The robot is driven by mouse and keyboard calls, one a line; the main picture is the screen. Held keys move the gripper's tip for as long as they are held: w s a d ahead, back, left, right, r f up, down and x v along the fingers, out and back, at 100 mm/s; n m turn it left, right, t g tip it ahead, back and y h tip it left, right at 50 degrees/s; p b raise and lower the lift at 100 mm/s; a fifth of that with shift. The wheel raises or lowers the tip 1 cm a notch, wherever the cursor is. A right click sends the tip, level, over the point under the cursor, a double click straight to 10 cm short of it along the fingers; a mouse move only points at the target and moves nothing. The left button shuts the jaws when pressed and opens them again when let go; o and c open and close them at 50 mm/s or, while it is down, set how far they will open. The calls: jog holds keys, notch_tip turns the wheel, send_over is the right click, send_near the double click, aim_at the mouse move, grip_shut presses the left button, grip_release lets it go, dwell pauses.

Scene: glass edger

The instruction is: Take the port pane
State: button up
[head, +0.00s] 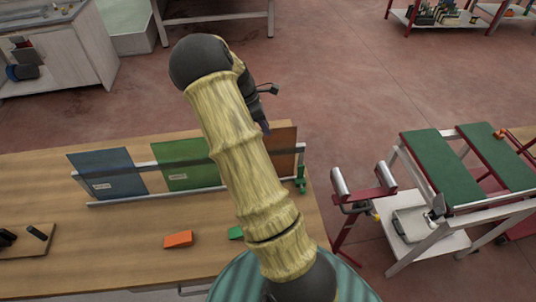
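Three panes stand in a rack (150,202) on the wooden table: a blue pane (105,170) at the left, a green pane (183,165) in the middle and a brown pane (284,148) at the right. The blue and green panes bear small pale labels that I cannot read. I cannot tell which one is the port pane. My arm crosses in front of the rack and covers the gap between the green and brown panes. My gripper (264,122) shows as a dark shape above the brown pane's left edge. Its fingers are mostly hidden behind my arm.
An orange block (178,239) and a green block (236,232) lie on the table (125,255) in front of the rack. A small board (28,241) with dark items is at the left. A green-topped stand (443,165) is at the right, with floor between.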

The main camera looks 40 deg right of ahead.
aim_at(270, 137)
jog(key=shift+s+f, duration=0.1)
jog(key=shift+s, duration=0.05)
jog(key=shift+f, duration=0.15)
jog(key=shift+s+f+p, duration=0.1)
jog(key=shift+f+p, duration=0.25)
jog(key=shift+p, duration=0.15)
jog(key=p+x, duration=0.1)
jog(key=x, duration=0.2)
jog(key=shift+a+f+p, duration=0.1)
jog(key=shift+f+p, duration=0.1)
jog(key=shift+p, duration=0.2)
jog(key=shift+s+f, duration=0.15)
jog(key=shift+f, duration=0.25)
jog(key=shift+f, duration=0.2)
